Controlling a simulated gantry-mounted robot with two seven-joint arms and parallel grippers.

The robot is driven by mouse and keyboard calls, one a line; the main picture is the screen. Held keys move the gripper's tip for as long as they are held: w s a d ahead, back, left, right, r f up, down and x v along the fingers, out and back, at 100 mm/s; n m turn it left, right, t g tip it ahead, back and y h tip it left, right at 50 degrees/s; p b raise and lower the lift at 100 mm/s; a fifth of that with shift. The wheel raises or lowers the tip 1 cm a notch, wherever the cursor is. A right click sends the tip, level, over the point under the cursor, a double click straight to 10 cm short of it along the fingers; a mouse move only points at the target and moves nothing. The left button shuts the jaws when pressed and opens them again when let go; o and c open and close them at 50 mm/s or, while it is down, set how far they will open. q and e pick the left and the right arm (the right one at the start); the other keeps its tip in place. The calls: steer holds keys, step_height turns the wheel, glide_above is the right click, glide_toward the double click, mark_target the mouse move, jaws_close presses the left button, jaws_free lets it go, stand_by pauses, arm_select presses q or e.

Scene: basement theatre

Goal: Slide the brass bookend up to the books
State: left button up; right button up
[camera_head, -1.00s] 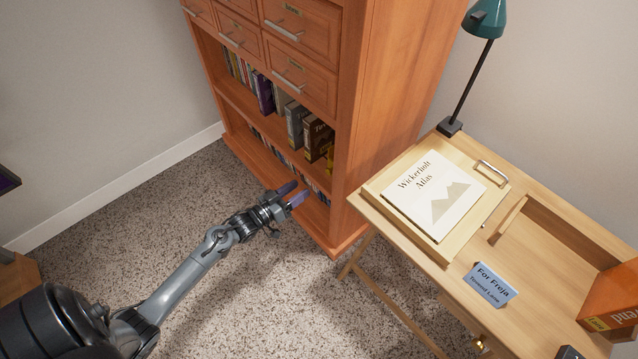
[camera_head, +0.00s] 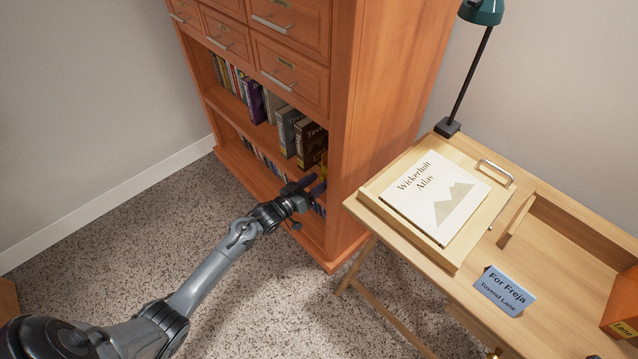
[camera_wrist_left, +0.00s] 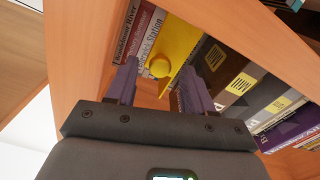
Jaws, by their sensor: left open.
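The brass bookend (camera_wrist_left: 183,38) is a yellow plate with a round knob (camera_wrist_left: 159,67) in the left wrist view. In the head view only a yellow sliver of it (camera_head: 324,166) shows, at the right end of the middle shelf. My left gripper (camera_head: 311,184) is open at the shelf front. In the left wrist view its fingers (camera_wrist_left: 159,70) lie either side of the knob; I cannot tell whether they touch it. Dark books with yellow labels (camera_wrist_left: 237,80) stand right of the plate; any gap is unclear. The book row (camera_head: 287,128) also shows in the head view. My right gripper is out of view.
The bookcase's right side panel (camera_head: 375,110) stands close to my left gripper. Red and white spines (camera_wrist_left: 138,30) show left of the bookend. A desk (camera_head: 440,285) with an atlas (camera_head: 436,192), lamp (camera_head: 478,60) and name card (camera_head: 504,291) stands right. Carpet before the bookcase is clear.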

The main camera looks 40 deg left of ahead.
arm_select(q)
steer(key=shift+w+d, duration=0.15)
steer(key=shift+w, duration=0.55)
jaws_close()
